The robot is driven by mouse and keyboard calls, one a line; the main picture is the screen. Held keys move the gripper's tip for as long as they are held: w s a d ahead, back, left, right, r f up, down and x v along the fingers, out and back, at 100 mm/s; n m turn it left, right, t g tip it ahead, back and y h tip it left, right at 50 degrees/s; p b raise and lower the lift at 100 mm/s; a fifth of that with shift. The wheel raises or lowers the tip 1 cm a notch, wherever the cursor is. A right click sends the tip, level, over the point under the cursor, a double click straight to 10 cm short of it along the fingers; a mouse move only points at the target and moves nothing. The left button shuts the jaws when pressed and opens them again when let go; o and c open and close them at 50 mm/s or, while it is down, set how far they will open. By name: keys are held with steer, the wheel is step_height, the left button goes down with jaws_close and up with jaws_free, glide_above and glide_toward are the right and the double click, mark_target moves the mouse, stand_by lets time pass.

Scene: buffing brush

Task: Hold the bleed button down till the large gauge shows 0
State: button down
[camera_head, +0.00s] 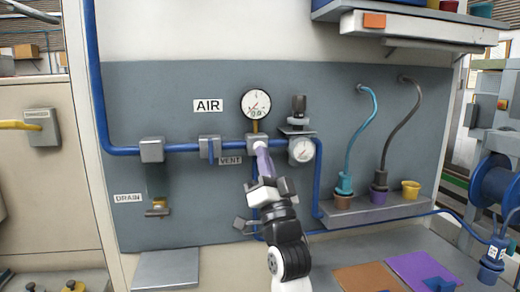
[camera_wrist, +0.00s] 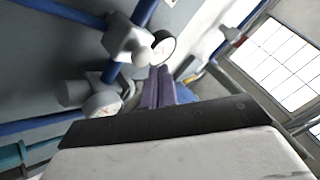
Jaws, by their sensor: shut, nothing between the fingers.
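The large round white gauge (camera_head: 256,104) stands on a brass stem above a grey block (camera_head: 250,139) on the blue air pipe. Its dark needle seems to point to the lower left; the small digits are hard to read. The gauge (camera_wrist: 165,44) and block (camera_wrist: 126,38) also show in the wrist view. My gripper (camera_head: 261,147) is shut, with its purple fingers pointing up at the block's front, below the gauge. In the wrist view its fingertips (camera_wrist: 159,72) are close to the block. I cannot make out the bleed button or tell whether the fingers touch it.
A smaller gauge (camera_head: 301,150) sits under a black-knobbed regulator (camera_head: 298,108), just right of my fingers. A VENT label (camera_head: 230,160) is to the left. A shelf (camera_head: 375,208) with hoses and cups is further right. A white shelf (camera_head: 415,27) overhangs at upper right.

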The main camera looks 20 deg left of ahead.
steer(key=shift+s+d, duration=0.7)
steer(key=shift+s, duration=0.35)
steer(key=shift+s+d, duration=0.7)
steer(key=shift+s, duration=0.35)
